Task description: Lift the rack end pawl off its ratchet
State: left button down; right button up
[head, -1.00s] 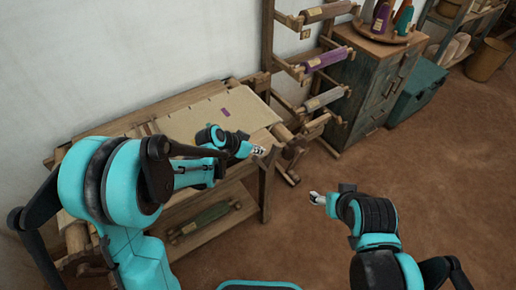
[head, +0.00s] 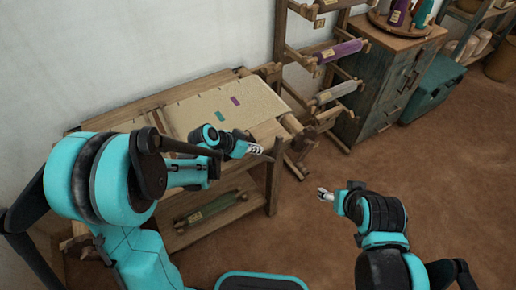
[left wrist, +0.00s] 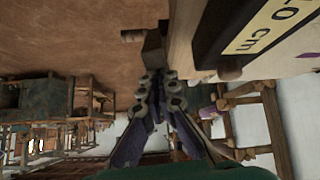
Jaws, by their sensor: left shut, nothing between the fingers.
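The frame with the cream cloth (head: 195,112) stands against the wall in the head view. My left gripper (head: 256,150) is at its right front corner, shut and empty. A small dark upright piece (head: 276,146), perhaps the pawl, stands just right of its fingertips. In the left wrist view, my left gripper's fingers (left wrist: 157,80) are together just below a dark block (left wrist: 153,44) with a peg. I cannot tell whether they touch it. The ratchet cannot be clearly made out. My right gripper (head: 324,194) hangs over bare floor, away from the frame; its jaw state is unclear.
A wooden rack (head: 285,60) with several coloured rolls stands behind on the right. A grey-green drawer cabinet (head: 385,85) and a teal box (head: 432,93) stand farther right. In the left wrist view, a beam with a label (left wrist: 268,28) is close on the right. Floor at right is clear.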

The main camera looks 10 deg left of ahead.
pick_arm(q)
jog(key=shift+s+a+f, duration=0.35)
jog(key=shift+s+f, duration=0.1)
jog(key=shift+f, duration=0.05)
jog(key=r+p, duration=0.1)
jog(key=w+d+r+p, duration=0.1)
jog(key=w+r, duration=0.1)
jog(key=r, duration=0.1)
jog(key=shift+w+d+p, duration=0.1)
jog(key=shift+d+p, duration=0.1)
jog(key=shift+p, duration=0.2)
jog(key=s+a+r+p, duration=0.2)
jog(key=s+a+r, duration=0.1)
jog(key=s+a, duration=0.2)
jog(key=shift+s+a, duration=0.25)
jog(key=shift+a, duration=0.55)
jog(key=shift+r, duration=0.1)
jog(key=s+a+r+n+y, duration=0.3)
jog(key=s+r+n, duration=0.1)
jog(key=s, duration=0.3)
jog(key=s+a+r+n+t+y, duration=0.1)
jog(key=s+a+r+n+y, duration=0.2)
jog(key=s, duration=0.5)
jog(key=shift+s+r+n+y, duration=0.3)
jog(key=shift+r+n, duration=0.4)
